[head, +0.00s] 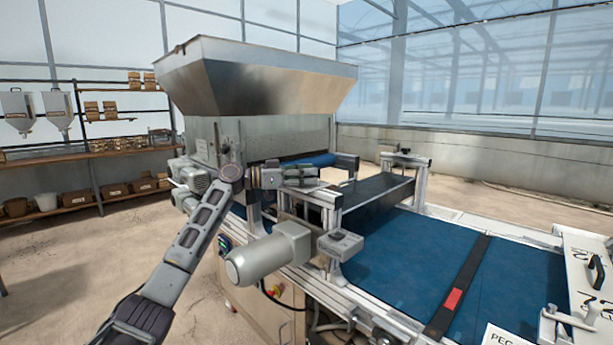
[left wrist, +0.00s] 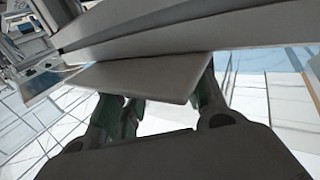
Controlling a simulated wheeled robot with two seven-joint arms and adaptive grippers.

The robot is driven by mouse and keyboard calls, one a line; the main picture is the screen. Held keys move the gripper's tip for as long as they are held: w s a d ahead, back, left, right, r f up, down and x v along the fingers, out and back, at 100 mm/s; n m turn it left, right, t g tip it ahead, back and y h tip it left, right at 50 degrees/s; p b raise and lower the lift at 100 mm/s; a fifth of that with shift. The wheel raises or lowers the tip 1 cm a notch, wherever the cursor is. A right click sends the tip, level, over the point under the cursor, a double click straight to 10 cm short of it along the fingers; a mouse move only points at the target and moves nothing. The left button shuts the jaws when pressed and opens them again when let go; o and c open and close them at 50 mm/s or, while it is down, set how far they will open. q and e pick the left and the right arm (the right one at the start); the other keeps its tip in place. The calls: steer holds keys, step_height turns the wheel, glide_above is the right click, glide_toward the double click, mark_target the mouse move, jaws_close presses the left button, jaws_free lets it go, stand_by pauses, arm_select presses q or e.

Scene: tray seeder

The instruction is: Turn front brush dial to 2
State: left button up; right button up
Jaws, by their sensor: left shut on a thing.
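My left gripper (head: 308,177) is at the seeder's frame, below and right of the hopper (head: 258,80), with its fingers pointing right. In the left wrist view my left gripper (left wrist: 158,108) has a finger on each side of a flat grey part (left wrist: 145,78), and it is shut on that part. I cannot tell whether this part is the front brush dial. No numbers or pointer of a dial can be read in either view. The finger contact is partly hidden. My right gripper is not in view.
A grey motor (head: 270,255) and a small grey box (head: 340,243) stick out below the gripper. The blue belt (head: 400,260) runs to the right between metal rails. A dark bridge (head: 378,190) crosses it. Shelves (head: 85,150) stand at the back left. The floor at left is clear.

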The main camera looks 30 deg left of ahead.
arm_select(q)
steer(key=shift+m+g+h, duration=0.4)
steer(key=shift+g, duration=0.4)
steer(key=o, duration=1.1)
steer(key=shift+c, duration=0.2)
steer(key=shift+a, duration=0.1)
steer(key=v, duration=1.2)
steer(key=shift+f, duration=0.2)
